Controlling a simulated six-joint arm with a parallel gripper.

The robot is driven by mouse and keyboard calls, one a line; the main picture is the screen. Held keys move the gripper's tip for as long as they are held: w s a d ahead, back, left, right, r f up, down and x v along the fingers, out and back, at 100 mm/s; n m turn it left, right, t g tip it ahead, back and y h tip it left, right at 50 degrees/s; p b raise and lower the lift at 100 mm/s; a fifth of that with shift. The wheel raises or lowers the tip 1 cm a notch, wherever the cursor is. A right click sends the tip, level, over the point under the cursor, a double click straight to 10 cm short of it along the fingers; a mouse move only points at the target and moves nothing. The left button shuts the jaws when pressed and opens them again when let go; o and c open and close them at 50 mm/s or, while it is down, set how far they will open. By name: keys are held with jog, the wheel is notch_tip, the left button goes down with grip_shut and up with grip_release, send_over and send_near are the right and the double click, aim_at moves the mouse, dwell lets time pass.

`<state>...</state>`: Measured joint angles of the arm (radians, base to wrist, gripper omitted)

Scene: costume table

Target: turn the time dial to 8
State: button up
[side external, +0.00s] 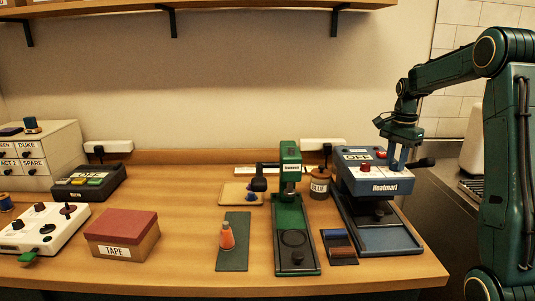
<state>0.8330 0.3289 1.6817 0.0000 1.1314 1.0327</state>
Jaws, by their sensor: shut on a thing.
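The blue heat press (372,187), marked Heatmart, stands at the right of the table. Its sloped top carries a display (362,155) that appears to read OFF and a red knob (365,167). My gripper (396,165) points down at the right part of this top and is shut on the time dial there. The dial itself is hidden by the fingers, so its pointer and numbers cannot be read from this view. A dark handle (425,162) sticks out to the right of the press.
A green press (290,215) and a brown jar (319,185) stand left of the heat press. Further left are an orange cone (227,236) on a mat and a tape box (122,236). The table's right edge is close.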

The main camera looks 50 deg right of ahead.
jog(key=n, duration=0.4)
jog(key=shift+n, duration=0.4)
jog(key=n, duration=0.4)
jog(key=shift+n, duration=0.3)
jog(key=n, duration=0.9)
jog(key=shift+r, duration=0.1)
jog(key=shift+n, duration=0.3)
jog(key=o, duration=1)
jog(key=shift+r, duration=0.1)
